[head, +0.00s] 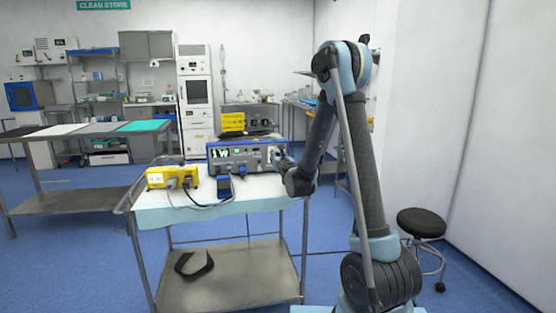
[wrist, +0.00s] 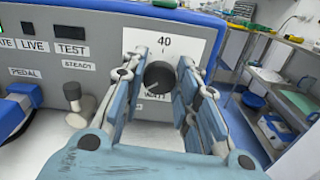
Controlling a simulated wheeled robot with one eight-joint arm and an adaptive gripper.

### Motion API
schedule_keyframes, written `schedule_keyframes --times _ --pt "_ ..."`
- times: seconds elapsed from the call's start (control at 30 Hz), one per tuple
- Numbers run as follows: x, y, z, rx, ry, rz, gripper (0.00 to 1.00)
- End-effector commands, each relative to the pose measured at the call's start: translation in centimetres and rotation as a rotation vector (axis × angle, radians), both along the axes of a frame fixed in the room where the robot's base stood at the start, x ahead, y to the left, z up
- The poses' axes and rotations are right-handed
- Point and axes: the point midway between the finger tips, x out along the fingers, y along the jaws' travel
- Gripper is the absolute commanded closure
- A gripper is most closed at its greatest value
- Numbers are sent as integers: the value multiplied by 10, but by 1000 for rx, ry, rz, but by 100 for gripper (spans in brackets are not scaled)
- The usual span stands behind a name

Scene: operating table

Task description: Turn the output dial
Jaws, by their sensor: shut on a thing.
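The output dial is a round dark knob (wrist: 159,77) on a white plate marked 40, on the front of a grey and blue unit. My gripper (wrist: 160,82) has its two blue fingers on the left and right sides of the dial, shut on it. In the head view the unit (head: 235,156) stands on a trolley, and my gripper (head: 284,165) reaches the right end of its front. The dial itself is hard to make out in the head view. A pale line near the dial's lower left shows in the wrist view.
Labels LIVE, TEST and PEDAL and a metal post (wrist: 73,96) sit left of the dial. A yellow box (head: 158,178) and cables lie on the trolley (head: 150,218). A black stool (head: 421,222) stands at the right.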

Motion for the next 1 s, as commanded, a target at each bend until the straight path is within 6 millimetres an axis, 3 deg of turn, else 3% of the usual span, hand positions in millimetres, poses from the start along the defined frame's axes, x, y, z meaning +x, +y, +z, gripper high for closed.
schedule_keyframes --times 1.0 --pt "1 -5 -2 882 251 -8 95"
